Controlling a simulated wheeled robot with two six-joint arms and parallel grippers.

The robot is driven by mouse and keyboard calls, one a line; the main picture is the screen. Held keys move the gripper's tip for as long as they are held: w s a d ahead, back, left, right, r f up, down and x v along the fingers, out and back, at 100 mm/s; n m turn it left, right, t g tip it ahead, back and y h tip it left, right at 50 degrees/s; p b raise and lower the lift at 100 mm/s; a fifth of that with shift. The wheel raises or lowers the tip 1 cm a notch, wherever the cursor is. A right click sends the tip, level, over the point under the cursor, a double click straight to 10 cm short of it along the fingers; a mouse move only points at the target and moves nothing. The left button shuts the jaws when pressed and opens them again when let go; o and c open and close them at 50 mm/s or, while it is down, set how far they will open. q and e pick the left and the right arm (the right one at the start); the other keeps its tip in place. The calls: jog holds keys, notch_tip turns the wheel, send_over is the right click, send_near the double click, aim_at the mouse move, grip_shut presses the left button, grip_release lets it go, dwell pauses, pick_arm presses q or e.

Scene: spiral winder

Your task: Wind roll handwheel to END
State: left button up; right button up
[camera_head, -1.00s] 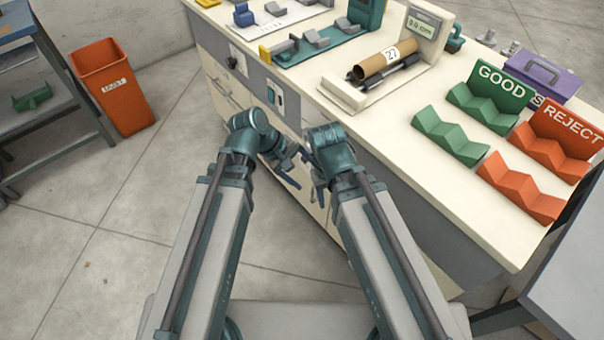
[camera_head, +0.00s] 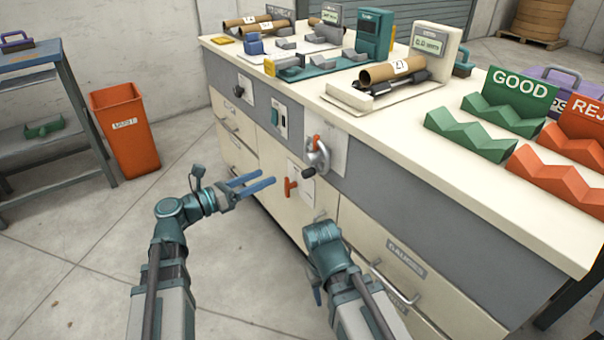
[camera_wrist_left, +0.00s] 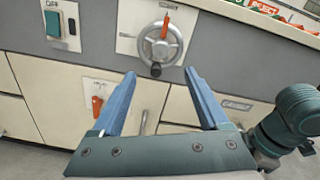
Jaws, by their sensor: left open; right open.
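The grey roll handwheel (camera_head: 318,157) is on a pale plate on the bench front, with an orange mark at its top and a dark knob (camera_head: 308,171) low on its rim. In the left wrist view the handwheel (camera_wrist_left: 174,48) is face-on, its knob (camera_wrist_left: 155,69) at the bottom. My left gripper (camera_head: 268,180) is open and empty, its blue fingers pointing at the bench front, left of and apart from the handwheel. In the wrist view the handwheel lies beyond the gap between the fingertips (camera_wrist_left: 160,74). My right gripper (camera_head: 317,291) is below the handwheel, mostly hidden by its wrist.
An orange lever (camera_head: 290,187) sits just left of the handwheel, a green switch (camera_head: 274,117) further left. Drawers with bar handles (camera_head: 390,284) line the bench front. A cardboard tube (camera_head: 392,70) lies on the benchtop device. An orange bin (camera_head: 126,130) stands left.

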aim_at(306, 159)
pick_arm(q)
jog(key=x, duration=1.3)
jog(key=shift+w+d, duration=0.25)
jog(key=shift+d, duration=0.1)
jog(key=shift+c, duration=0.3)
grip_shut()
